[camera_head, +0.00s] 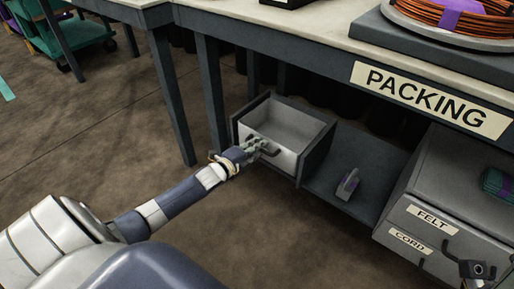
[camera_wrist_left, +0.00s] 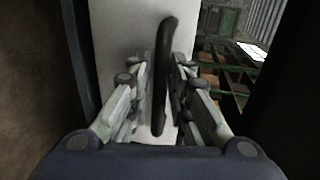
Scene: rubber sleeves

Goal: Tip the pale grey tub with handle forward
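The pale grey tub (camera_head: 291,121) sits tilted out in a dark frame under the packing bench, its open top showing an empty inside. Its black handle (camera_wrist_left: 163,75) is on the pale front face (camera_wrist_left: 113,38) and stands upright in the left wrist view. My left gripper (camera_head: 262,146) is at the front of the tub in the head view. In the left wrist view its fingers (camera_wrist_left: 160,88) lie on both sides of the handle, partly closed, with a narrow gap visible on the left side.
A grey cabinet (camera_head: 440,190) labelled FELT and CORD stands further right. The bench leg (camera_head: 211,95) is close left of the tub. Open floor (camera_head: 110,130) lies to the left.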

